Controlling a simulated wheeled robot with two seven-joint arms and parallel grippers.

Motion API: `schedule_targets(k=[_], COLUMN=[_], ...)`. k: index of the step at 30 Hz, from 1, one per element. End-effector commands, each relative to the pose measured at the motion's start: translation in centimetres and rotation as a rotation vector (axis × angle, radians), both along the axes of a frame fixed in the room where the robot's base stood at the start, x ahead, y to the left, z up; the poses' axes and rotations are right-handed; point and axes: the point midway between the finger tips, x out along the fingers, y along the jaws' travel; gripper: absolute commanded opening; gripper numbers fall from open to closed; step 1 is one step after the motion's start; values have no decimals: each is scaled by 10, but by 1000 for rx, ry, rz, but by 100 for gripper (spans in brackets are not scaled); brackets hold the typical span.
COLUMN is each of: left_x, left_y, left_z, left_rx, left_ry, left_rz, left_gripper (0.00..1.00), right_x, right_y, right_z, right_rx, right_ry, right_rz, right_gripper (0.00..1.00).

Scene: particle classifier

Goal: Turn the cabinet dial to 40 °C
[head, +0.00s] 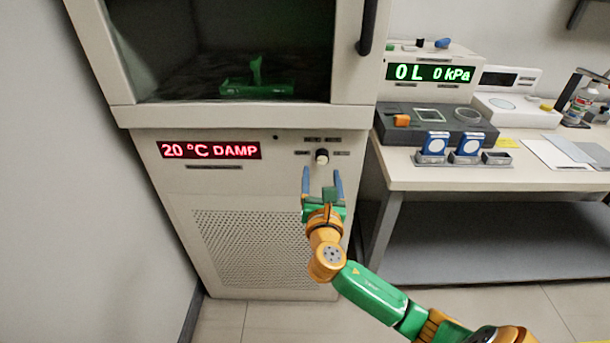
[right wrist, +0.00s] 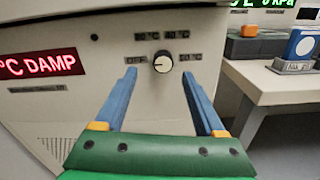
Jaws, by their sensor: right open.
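The cabinet dial (head: 321,156) is a small round off-white knob on the cabinet's front panel, with several small labels around it. In the right wrist view the dial (right wrist: 162,62) shows a dark pointer mark, and the labels are too small to read surely. The cabinet display (head: 210,150) reads "20 °C DAMP" in red. My right gripper (head: 321,174) is open, its two blue fingers pointing at the panel. In the right wrist view the dial lies between and beyond the fingertips, with no finger seen touching it. My left gripper is not in view.
A dark handle (head: 368,25) hangs at the cabinet's upper right. A green object (head: 256,88) lies inside the cabinet's upper chamber. A bench (head: 480,178) with devices and a "0 L 0 kPa" display (head: 430,72) stands at right. A wall is close on the left.

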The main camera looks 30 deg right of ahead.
Motion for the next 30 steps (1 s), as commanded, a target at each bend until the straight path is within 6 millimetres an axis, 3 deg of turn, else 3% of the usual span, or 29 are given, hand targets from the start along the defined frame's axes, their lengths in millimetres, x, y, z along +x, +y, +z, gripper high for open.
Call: schedule_targets(k=[7,17,25,30], left_x=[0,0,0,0], left_y=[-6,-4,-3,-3], left_z=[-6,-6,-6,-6], left_rx=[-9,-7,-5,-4], left_ry=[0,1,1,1], left_rz=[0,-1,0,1], left_gripper=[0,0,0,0], right_x=[41,49,49,49], right_y=[-25,-29,-29,-29], right_z=[0,0,-1,-1], right_rx=[2,5,6,9], right_ry=[0,1,2,0], right_rz=[-2,1,1,1], right_gripper=[72,72,0,0])
